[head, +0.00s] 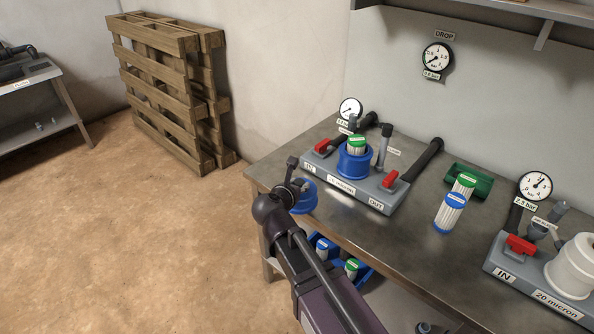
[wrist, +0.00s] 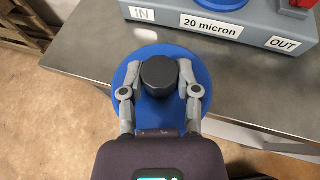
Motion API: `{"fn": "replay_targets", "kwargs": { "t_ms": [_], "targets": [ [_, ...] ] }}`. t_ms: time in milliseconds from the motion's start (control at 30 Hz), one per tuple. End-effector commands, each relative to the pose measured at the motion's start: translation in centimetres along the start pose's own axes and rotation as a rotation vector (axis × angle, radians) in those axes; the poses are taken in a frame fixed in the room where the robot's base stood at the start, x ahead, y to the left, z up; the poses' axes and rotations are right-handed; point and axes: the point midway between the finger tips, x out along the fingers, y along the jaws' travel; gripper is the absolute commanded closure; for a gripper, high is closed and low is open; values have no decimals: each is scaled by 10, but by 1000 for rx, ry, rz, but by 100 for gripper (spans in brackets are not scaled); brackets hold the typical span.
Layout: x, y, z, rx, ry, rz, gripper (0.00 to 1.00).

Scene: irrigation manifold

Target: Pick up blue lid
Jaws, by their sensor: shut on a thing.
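The blue lid (head: 307,200) is a round disc with a dark knob (wrist: 160,76) on top. In the wrist view its blue rim (wrist: 152,51) shows around my gripper (wrist: 160,80), whose fingers are closed on either side of the knob. In the head view my gripper (head: 297,186) holds the lid at the table's front left edge, partly out beyond it. My arm hides some of the lid. The open blue housing (head: 353,165) stands on a grey manifold behind it, with a green-capped cartridge (head: 356,144) inside.
Red valve handles (head: 389,179) and gauges stand close to the housing. A second manifold with a white housing (head: 574,266) is at far right. A blue crate (head: 366,272) sits below the table edge.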

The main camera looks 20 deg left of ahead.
Motion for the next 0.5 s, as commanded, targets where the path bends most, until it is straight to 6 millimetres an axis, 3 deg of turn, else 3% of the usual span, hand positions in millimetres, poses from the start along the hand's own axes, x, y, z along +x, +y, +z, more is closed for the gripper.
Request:
{"fn": "replay_targets", "kwargs": {
  "t_ms": [200, 500],
  "targets": [
    [-26, -14, -7, -1, -1, 1, 100],
    [-42, -22, -12, 0, -1, 1, 100]
  ]
}}
